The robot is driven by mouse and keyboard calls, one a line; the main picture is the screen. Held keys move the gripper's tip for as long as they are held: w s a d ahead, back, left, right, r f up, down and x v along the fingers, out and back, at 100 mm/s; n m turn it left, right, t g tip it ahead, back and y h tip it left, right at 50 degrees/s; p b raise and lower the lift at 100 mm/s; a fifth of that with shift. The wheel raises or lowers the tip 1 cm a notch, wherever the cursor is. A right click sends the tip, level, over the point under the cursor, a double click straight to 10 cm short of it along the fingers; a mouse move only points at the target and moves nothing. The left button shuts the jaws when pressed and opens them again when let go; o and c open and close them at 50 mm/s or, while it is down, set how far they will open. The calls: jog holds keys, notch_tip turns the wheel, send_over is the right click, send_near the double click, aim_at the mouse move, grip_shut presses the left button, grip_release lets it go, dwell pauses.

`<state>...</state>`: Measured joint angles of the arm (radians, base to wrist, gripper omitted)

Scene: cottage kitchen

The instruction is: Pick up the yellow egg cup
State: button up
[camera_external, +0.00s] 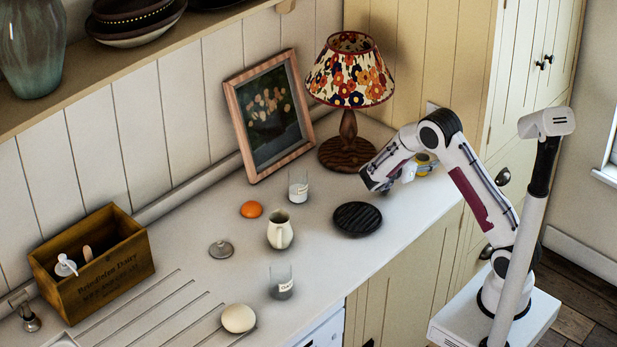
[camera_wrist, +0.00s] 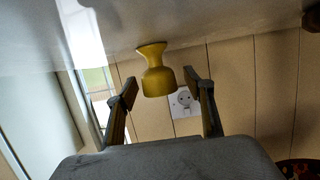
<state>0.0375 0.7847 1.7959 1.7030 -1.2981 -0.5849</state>
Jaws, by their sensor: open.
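The yellow egg cup (camera_wrist: 155,72) stands upright on the counter in the wrist view, which is turned upside down, so its foot is at the top. My gripper (camera_wrist: 160,88) is open, with one finger on each side of the egg cup in the picture. Gaps show between the cup and both fingers; I cannot tell how far the cup is beyond the fingertips. In the external view my gripper is low over the counter's far right end, its fingers hard to make out. A yellow patch (camera_external: 425,160) shows there, partly hidden by my arm.
A dark round ribbed disc (camera_external: 358,218) lies left of my gripper. A flowered lamp (camera_external: 350,75) and a framed picture (camera_external: 268,118) stand behind. A small jug (camera_external: 280,232), a glass jar (camera_external: 298,187) and an orange (camera_external: 251,209) are further left. A wall socket (camera_wrist: 184,101) is behind the cup.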

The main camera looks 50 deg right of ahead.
jog(key=c, duration=1.2)
jog(key=shift+r, duration=0.1)
notch_tip(320, 180, up, 10)
dwell(0.7)
